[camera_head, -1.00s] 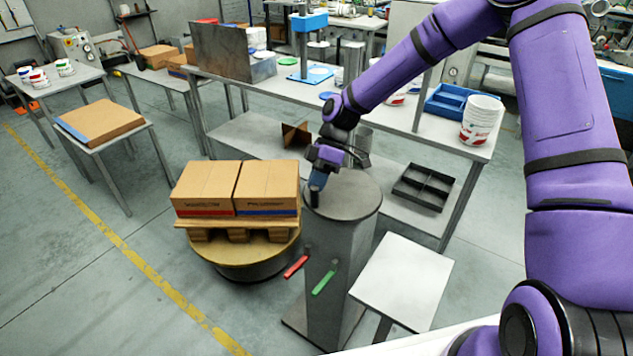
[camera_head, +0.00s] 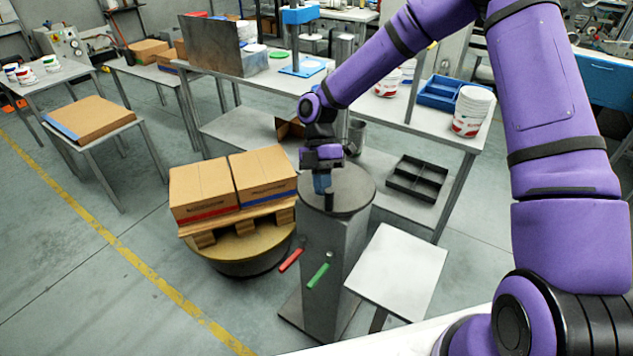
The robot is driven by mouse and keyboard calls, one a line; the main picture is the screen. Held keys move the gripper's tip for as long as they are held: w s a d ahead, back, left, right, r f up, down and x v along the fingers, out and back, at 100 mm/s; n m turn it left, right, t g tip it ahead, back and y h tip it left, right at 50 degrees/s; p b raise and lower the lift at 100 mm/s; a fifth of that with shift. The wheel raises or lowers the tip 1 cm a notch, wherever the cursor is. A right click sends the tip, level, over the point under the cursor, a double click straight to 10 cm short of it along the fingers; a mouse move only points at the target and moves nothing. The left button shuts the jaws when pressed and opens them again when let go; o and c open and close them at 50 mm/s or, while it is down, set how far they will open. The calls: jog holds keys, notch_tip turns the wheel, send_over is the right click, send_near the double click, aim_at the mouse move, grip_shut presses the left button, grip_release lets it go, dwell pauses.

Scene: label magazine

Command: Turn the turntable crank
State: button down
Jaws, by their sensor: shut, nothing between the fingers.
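A grey pedestal (camera_head: 330,262) stands at the centre with a round grey disc (camera_head: 350,192) on top. A short dark crank knob (camera_head: 329,201) stands up near the disc's front left edge. My gripper (camera_head: 322,186) points down right at the knob, shut with nothing between its fingers. I cannot tell whether it touches the knob. To the left, the round turntable (camera_head: 252,262) bears a wooden pallet (camera_head: 238,222) with two cardboard boxes (camera_head: 202,190). The pallet sits at an angle to the pedestal.
A small white-topped table (camera_head: 400,270) stands close on the right. A long workbench (camera_head: 400,118) runs behind.

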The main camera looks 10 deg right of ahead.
aim_at(336, 203)
jog(key=d+n+h, duration=0.1)
jog(key=n, duration=0.1)
jog(key=s+d+n+h, duration=0.1)
jog(key=n, duration=0.1)
jog(key=shift+s+h, duration=0.2)
jog(key=shift+h, duration=0.1)
jog(key=shift+s+d+n+t+h, duration=0.15)
jog(key=shift+d+n+t+h, duration=0.15)
jog(key=shift+d+n+h, duration=0.35)
jog(key=shift+a+n, duration=0.1)
jog(key=shift+n, duration=0.15)
